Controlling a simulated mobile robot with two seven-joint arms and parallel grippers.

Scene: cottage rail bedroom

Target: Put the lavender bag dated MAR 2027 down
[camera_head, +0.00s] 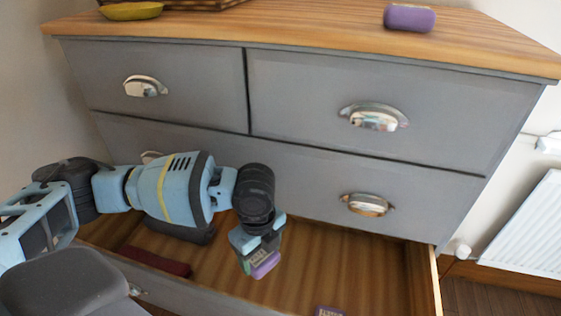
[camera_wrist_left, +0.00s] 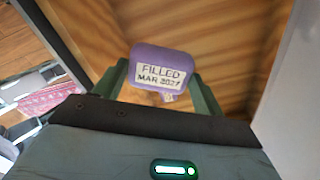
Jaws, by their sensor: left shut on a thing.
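My left gripper (camera_head: 250,262) is shut on a purple lavender bag (camera_head: 266,265). It holds the bag over the open lower drawer (camera_head: 330,260), whose bottom is bare wood there. In the left wrist view, the bag (camera_wrist_left: 161,66) sits between the two green fingers (camera_wrist_left: 160,90). Its white label reads FILLED MAR 2027. Whether the bag touches the drawer bottom cannot be told. A second purple bag (camera_head: 409,17) lies on the dresser top, its label not visible. My right gripper is not in view.
A dark red folded item (camera_head: 155,262) lies at the drawer's left. A small purple labelled thing (camera_head: 329,311) shows at the drawer's front. A yellow dish (camera_head: 131,10) stands on the wooden dresser top (camera_head: 290,25). A white radiator (camera_head: 525,235) is at the right.

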